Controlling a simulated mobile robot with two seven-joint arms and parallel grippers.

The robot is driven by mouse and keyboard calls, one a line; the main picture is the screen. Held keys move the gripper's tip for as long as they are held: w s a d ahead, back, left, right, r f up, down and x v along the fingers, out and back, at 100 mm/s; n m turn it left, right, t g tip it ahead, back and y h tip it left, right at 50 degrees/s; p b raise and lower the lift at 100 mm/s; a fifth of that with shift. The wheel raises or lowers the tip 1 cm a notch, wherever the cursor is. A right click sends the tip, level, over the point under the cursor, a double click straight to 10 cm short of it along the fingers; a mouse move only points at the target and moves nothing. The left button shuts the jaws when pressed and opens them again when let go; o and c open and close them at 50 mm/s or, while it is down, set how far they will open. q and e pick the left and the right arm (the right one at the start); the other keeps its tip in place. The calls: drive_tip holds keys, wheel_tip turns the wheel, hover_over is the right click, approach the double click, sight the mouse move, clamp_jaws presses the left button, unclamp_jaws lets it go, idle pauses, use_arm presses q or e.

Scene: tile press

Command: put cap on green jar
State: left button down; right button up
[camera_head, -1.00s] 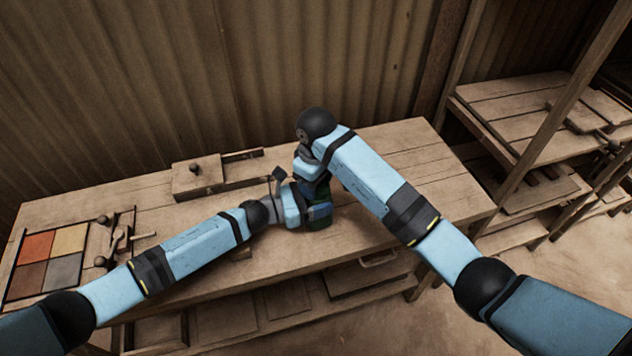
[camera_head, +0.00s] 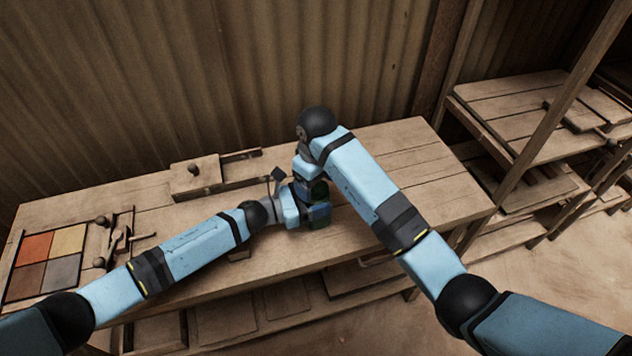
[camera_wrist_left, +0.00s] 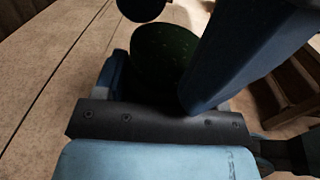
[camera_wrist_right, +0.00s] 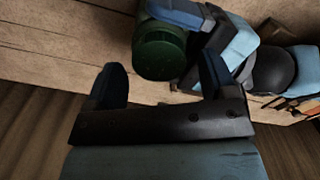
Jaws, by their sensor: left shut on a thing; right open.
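The green jar (camera_head: 320,223) stands on the bench near its front edge, largely hidden by my grippers. My left gripper (camera_head: 316,211) is shut around it from the left; the jar also shows dark and speckled in the left wrist view (camera_wrist_left: 165,52). A rounded green top (camera_head: 319,189) shows above the left fingers. In the right wrist view this green end (camera_wrist_right: 160,58) looks closed, as if the cap sits on the jar, but the seam is not clear. My right gripper (camera_wrist_right: 165,82) is open and empty, just beside and above the top, apart from it.
A wooden box with a knob (camera_head: 195,175) stands at the back of the bench. A tray of coloured tiles (camera_head: 47,258) and small knobbed tools (camera_head: 120,240) lie at the left. The bench's right side is clear. Wooden shelves (camera_head: 510,110) stand at the right.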

drive_tip(key=shift+r, duration=2)
drive_tip(key=shift+c, duration=0.3)
